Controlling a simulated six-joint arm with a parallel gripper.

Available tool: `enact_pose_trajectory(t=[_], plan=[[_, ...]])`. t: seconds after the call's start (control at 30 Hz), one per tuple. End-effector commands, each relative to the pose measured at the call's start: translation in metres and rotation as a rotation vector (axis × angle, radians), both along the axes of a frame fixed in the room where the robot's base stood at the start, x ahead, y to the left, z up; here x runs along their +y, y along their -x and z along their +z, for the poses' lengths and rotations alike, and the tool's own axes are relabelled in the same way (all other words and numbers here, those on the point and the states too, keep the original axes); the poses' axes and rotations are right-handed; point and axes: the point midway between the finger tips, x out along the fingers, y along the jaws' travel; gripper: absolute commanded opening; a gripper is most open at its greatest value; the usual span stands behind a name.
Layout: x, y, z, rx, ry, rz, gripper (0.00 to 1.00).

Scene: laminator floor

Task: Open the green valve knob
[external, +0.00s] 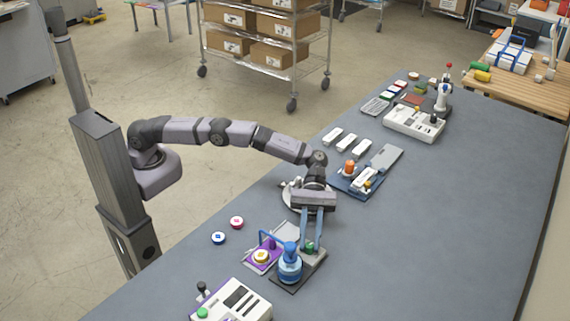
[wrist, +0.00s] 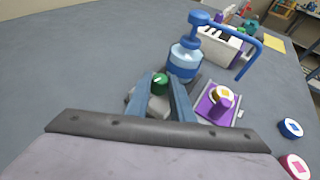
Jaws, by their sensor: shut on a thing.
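The green valve knob (wrist: 160,82) sits on a grey block in front of the blue bottle with its pump top. In the external view the knob (external: 309,247) is partly hidden behind my fingers. My gripper (wrist: 161,90) reaches down over it with its two blue fingers on either side, shut on the knob. In the external view my gripper (external: 312,240) points down at the dark base plate. The blue bottle (external: 290,265) stands beside the knob, and it also shows in the wrist view (wrist: 184,62).
A purple plate (external: 250,262) with a yellow-and-white round piece lies left of the bottle. A white box (external: 232,302) stands in front. The right side of the table is clear.

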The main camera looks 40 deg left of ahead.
Motion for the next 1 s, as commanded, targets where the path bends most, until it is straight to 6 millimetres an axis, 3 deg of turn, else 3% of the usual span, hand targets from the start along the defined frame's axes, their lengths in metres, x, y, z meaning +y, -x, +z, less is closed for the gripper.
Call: enact_pose_trajectory(t=[0.53, 0.57, 0.63, 1.0], plan=[[-0.0006, -0.0011, 0.0049, -0.007, 0.01, -0.026, 0.0], [-0.0006, -0.0012, 0.0048, -0.007, 0.01, -0.026, 0.23], [-0.0004, -0.0012, 0.0046, -0.008, 0.01, -0.026, 0.39], [0.0016, -0.0033, 0.0027, -0.008, 0.004, -0.027, 0.39]])
